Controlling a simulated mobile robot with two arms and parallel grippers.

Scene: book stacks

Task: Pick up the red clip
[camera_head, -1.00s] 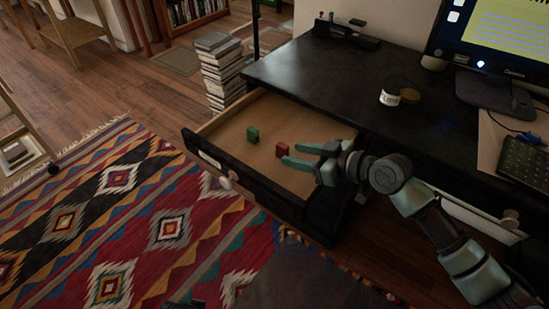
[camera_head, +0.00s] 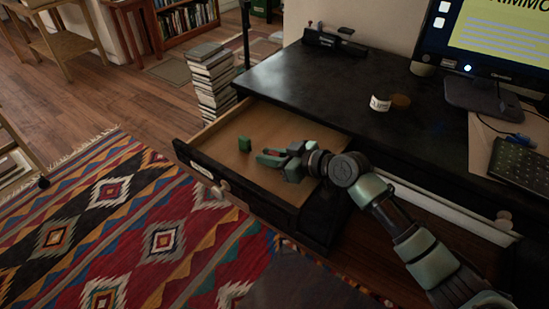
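My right gripper (camera_head: 266,157) reaches into the open drawer (camera_head: 285,182) from the right, low over its wooden bottom. I cannot make out the red clip; the gripper covers the area where it stood earlier. The fingers look close together, but whether they are shut on something does not show. A green clip (camera_head: 244,144) stands in the drawer just left of the fingertips, apart from them. My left gripper is out of view.
The black desktop (camera_head: 330,85) lies behind the drawer, with a small white-labelled jar (camera_head: 380,104), a brown lid (camera_head: 400,101), a monitor and a keyboard (camera_head: 519,163). A book stack (camera_head: 212,80) stands beyond the drawer. A patterned rug (camera_head: 130,220) covers the floor in front.

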